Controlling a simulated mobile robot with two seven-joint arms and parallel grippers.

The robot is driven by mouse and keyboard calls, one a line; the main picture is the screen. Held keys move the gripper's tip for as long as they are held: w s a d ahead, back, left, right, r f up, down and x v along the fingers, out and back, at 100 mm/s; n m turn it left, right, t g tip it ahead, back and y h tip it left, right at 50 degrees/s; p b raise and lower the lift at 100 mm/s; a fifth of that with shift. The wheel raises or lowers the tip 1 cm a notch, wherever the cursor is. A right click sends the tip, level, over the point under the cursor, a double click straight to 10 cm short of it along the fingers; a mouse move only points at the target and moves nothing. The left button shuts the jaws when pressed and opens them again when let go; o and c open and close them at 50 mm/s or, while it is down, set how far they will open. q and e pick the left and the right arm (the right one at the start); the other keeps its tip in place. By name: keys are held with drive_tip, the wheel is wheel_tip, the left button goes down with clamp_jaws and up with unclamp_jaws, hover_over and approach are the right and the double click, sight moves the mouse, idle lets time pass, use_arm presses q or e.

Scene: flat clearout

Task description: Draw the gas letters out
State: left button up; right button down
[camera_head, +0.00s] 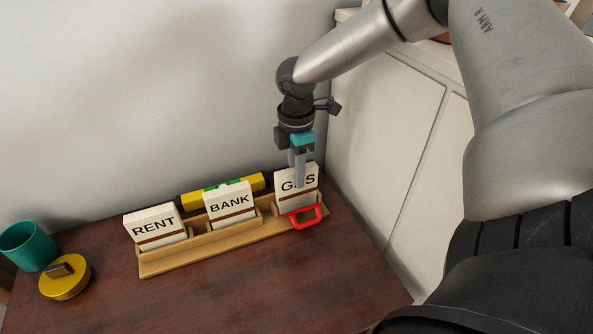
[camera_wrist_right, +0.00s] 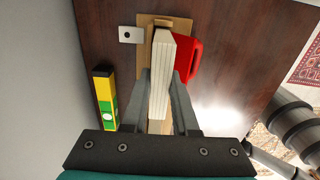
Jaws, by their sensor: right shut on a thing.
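The gas letters (camera_head: 310,182) are a white bundle with a brown band, marked GAS, at the right end of a wooden rack (camera_head: 200,249). My right gripper (camera_head: 299,178) points down and is shut on the bundle. In the right wrist view the bundle (camera_wrist_right: 160,80) stands edge-on between both fingers (camera_wrist_right: 160,105). A red handle-like piece (camera_head: 305,220) is at the rack's right end, in front of the bundle; it also shows in the right wrist view (camera_wrist_right: 188,55). I cannot tell whether the bundle is clear of its slot. My left gripper is not in view.
The BANK bundle (camera_head: 229,204) and RENT bundle (camera_head: 155,227) stand in the same rack. A yellow and green level (camera_head: 195,199) lies behind it. A teal cup (camera_head: 27,246) and yellow tin (camera_head: 66,279) are at left. The wall is close behind; the table front is clear.

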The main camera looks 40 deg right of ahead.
drive_tip(key=shift+r, duration=0.15)
drive_tip(key=shift+r+p, duration=1)
drive_tip(key=shift+r, duration=0.4)
drive_tip(key=shift+r, duration=0.1)
drive_tip(key=shift+r+p, duration=0.3)
drive_tip(key=shift+r, duration=0.1)
drive_tip(key=shift+r+p, duration=1.5)
drive_tip(key=shift+r, duration=0.45)
